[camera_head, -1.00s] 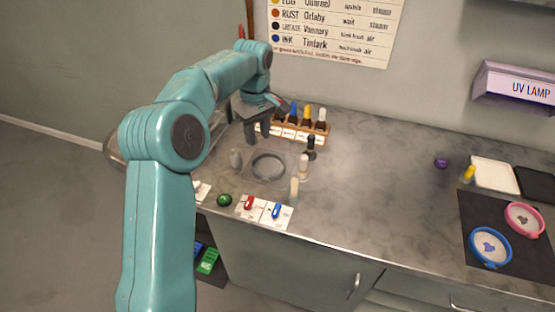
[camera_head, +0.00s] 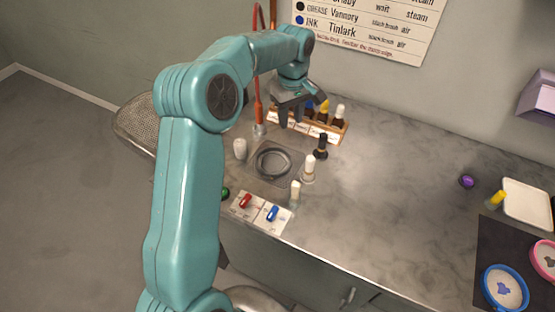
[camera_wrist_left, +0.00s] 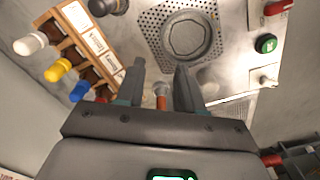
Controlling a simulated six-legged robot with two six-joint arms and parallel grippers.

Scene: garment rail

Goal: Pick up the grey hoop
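The grey hoop (camera_head: 288,164) lies flat on a square perforated plate (camera_head: 259,176) set at the left part of the bench. It also shows at the top of the left wrist view (camera_wrist_left: 190,57), where it looks like a thick grey ring. My left gripper (camera_head: 291,119) is above the bench behind the hoop, near the bottle rack, and is apart from the hoop. In the left wrist view its two fingers (camera_wrist_left: 159,68) are spread with nothing gripped between them. My right gripper is out of view.
A wooden rack (camera_head: 337,132) of dropper bottles stands behind the hoop. A black-topped bottle (camera_head: 321,147), white-topped bottles (camera_head: 309,169) and a white cylinder (camera_head: 240,149) stand around the plate. Red and blue switches (camera_head: 272,213) are in front. The bench middle is clear.

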